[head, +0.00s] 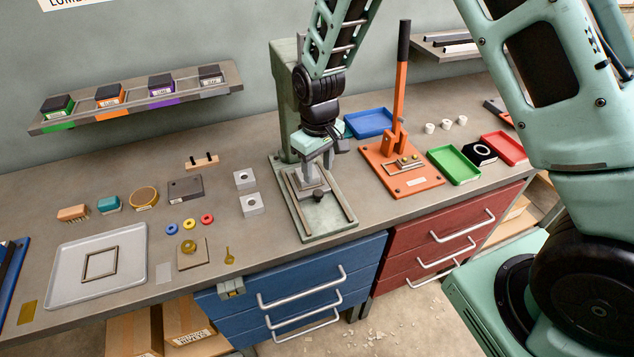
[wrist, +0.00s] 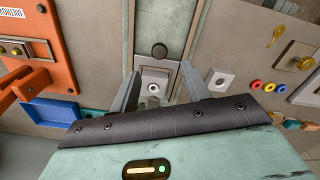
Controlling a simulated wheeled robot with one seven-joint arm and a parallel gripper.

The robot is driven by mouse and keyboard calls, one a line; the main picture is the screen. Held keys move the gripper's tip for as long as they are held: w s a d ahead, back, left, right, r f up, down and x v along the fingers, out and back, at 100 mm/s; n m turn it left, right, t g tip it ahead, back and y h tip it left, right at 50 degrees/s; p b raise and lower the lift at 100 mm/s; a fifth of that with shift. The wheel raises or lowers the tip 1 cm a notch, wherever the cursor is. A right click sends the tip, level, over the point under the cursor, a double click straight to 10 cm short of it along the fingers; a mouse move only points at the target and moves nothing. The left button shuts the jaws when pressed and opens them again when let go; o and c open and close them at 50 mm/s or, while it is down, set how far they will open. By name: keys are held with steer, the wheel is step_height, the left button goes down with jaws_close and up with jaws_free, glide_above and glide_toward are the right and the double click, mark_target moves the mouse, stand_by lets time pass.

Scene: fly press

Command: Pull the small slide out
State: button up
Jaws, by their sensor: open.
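The fly press (head: 284,95) is pale green, with a base plate carrying two rails on the bench. The small slide (head: 307,190) is a grey block between the rails, with a black knob (head: 318,195) at its front. In the wrist view the knob (wrist: 159,51) stands beyond the slide block (wrist: 155,74), and a light part with a round hole (wrist: 153,88) shows on the block. My gripper (head: 318,164) is open above the slide, pointing down. In the wrist view its fingers (wrist: 160,76) are on either side of the block; I cannot tell if they touch it.
An orange lever press (head: 401,182) with a tall handle stands to the right, near blue (head: 370,123) and green (head: 453,164) trays. Two light blocks (head: 250,204) lie left of the press base. A grey tray (head: 70,290) is farther left. The bench front edge is close.

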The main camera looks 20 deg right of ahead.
mark_target(318, 192)
steer(key=shift+f+p, duration=1.3)
steer(key=shift+f, duration=2.5)
